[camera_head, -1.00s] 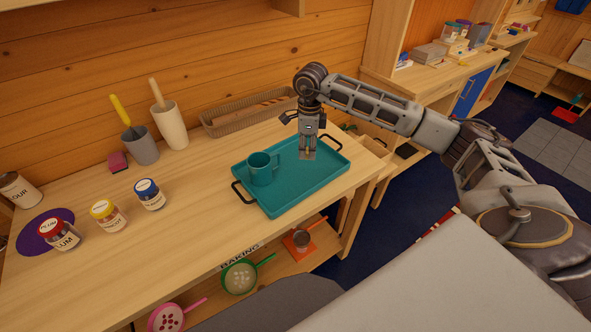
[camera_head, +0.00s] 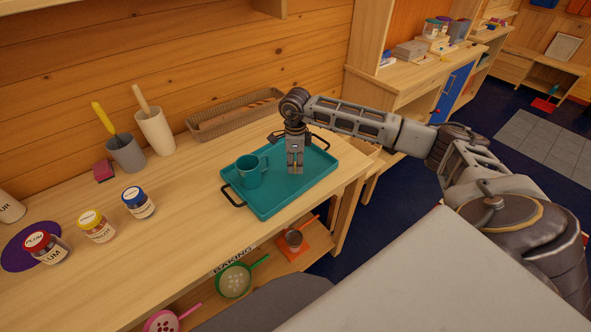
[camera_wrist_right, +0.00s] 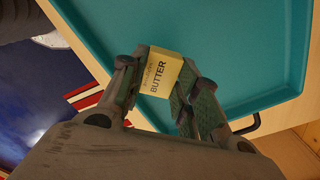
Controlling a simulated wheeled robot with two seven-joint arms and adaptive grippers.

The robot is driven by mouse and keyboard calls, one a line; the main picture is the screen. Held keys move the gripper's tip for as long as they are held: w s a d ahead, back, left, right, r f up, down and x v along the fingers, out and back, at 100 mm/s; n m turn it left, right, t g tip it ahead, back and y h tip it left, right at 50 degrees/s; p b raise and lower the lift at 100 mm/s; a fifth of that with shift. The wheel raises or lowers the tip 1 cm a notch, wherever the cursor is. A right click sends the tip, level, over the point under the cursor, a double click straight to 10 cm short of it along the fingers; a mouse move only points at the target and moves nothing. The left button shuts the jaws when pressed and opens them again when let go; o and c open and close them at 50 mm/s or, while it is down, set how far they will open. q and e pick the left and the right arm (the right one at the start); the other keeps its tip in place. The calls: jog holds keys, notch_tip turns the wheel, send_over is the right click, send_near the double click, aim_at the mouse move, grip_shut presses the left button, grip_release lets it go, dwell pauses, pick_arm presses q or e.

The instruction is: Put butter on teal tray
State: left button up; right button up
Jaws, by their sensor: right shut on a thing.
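The teal tray (camera_head: 262,205) lies on the wooden counter, with a teal mug (camera_head: 250,172) standing on its left part. My right gripper (camera_head: 295,170) points down over the middle of the tray. In the right wrist view the gripper (camera_wrist_right: 152,88) is shut on the butter (camera_wrist_right: 160,74), a small yellow block with a "BUTTER" label. The tray (camera_wrist_right: 230,60) shows beyond the butter there. In the head view the butter is almost hidden by the fingers. I cannot tell whether it touches the tray. My left gripper is not in view.
Jars of plum (camera_head: 47,248), apricot (camera_head: 97,226) and a blue-lidded one (camera_head: 138,202) stand at the left. A wicker basket (camera_head: 235,114) and two utensil holders (camera_head: 126,154) stand at the back. Strainers (camera_head: 234,281) sit on the lower shelf. The tray's front right is clear.

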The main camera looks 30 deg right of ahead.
aim_at(295, 165)
jog(key=shift+f, duration=1.7)
jog(key=shift+f, duration=0.15)
jog(key=o, duration=1)
jog(key=shift+c, duration=0.2)
